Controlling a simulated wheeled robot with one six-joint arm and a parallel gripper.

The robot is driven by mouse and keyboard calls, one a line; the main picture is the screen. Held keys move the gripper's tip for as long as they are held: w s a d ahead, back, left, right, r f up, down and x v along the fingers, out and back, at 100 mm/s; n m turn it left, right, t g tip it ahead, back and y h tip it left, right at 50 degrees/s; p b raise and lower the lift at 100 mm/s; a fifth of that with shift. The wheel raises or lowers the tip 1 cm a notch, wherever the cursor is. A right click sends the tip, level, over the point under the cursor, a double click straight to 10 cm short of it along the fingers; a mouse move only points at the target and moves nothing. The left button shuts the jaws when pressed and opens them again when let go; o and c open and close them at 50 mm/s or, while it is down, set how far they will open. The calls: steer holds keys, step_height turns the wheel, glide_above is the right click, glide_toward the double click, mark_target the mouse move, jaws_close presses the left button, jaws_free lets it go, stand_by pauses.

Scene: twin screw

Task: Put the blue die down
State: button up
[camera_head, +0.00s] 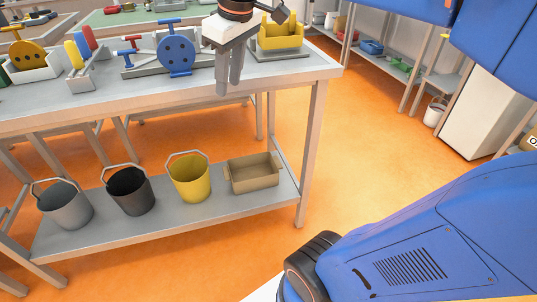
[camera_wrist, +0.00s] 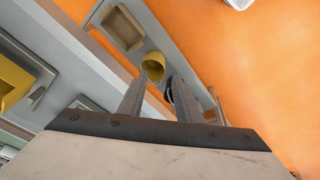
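A blue disc with holes (camera_head: 176,54), which looks like the blue die, stands upright at the grey twin-screw fixture (camera_head: 140,70) on the workbench in the head view. Whether it is fastened there I cannot tell. My gripper (camera_head: 229,88) points down at the bench's front edge, to the right of the blue disc and apart from it. In the wrist view my gripper (camera_wrist: 160,77) has its two fingers apart, with nothing between them. The blue disc does not show in the wrist view.
A yellow open box (camera_head: 281,42) sits on a grey base right of my gripper. A yellow disc (camera_head: 27,55) stands at the far left of the bench (camera_head: 300,72). The lower shelf holds several buckets, one yellow (camera_head: 190,180), and a tan tray (camera_head: 254,178).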

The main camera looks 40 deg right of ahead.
steer(key=s+d+f+m, duration=0.1)
steer(key=s+f+m, duration=0.1)
steer(key=s+f, duration=0.4)
steer(key=s+f+m+t, duration=0.1)
steer(key=s+f+m, duration=0.2)
steer(key=s+f, duration=0.4)
step_height(320, 180, down, 6)
steer(key=shift+d+t+h, duration=0.3)
steer(key=shift+d, duration=0.1)
